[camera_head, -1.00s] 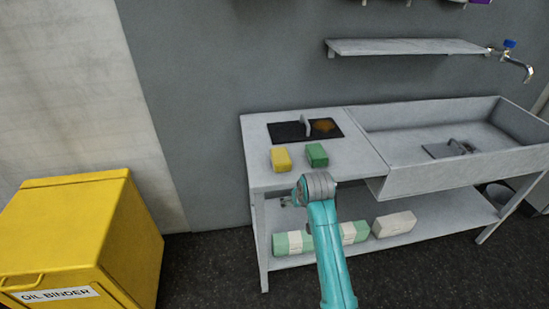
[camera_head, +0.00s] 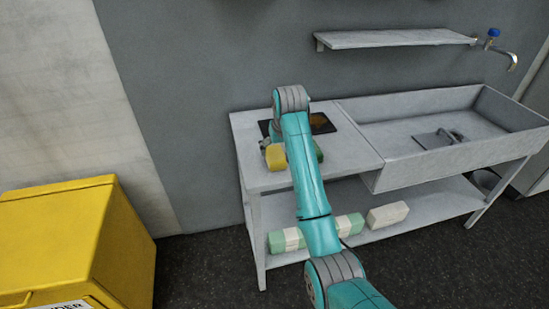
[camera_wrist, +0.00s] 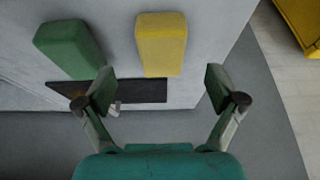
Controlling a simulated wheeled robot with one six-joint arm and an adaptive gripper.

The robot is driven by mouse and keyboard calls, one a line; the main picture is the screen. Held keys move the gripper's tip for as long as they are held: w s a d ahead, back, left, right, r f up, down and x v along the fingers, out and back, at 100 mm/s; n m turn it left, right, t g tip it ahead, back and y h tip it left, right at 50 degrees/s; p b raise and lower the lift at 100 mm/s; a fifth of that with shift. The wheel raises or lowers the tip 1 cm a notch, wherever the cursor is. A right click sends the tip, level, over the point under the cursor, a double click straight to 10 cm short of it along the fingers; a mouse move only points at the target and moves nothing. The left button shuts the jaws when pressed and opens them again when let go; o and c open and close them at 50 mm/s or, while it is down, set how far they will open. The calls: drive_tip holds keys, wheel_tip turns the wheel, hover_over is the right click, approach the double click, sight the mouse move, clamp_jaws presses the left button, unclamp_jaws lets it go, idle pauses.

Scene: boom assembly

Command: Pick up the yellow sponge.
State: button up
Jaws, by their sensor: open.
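The yellow sponge (camera_head: 275,156) lies on the left part of the metal counter in the head view. In the head view my arm reaches over the counter and hides most of the gripper. The green sponge (camera_wrist: 69,49) is left of the yellow one in the wrist view, beyond the left finger. In the head view the green sponge (camera_head: 318,151) is partly hidden behind my arm.
A dark tray (camera_head: 322,123) lies behind the sponges on the counter (camera_head: 257,178). A sink (camera_head: 400,147) is at the right and a wall shelf (camera_head: 395,39) above. Boxes, including a white one (camera_head: 388,216), sit on the lower shelf. A yellow bin (camera_head: 70,235) stands at left.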

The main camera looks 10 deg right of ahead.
sight(276, 155)
drive_tip(key=shift+w+x, duration=0.2)
drive_tip(key=shift+x, duration=1.45)
drive_tip(key=shift+w+x, duration=0.25)
drive_tip(key=shift+x, duration=1.35)
drive_tip(key=shift+a+r, duration=0.1)
drive_tip(key=shift+r, duration=0.05)
drive_tip(key=shift+c, duration=0.3)
drive_tip(key=c, duration=1)
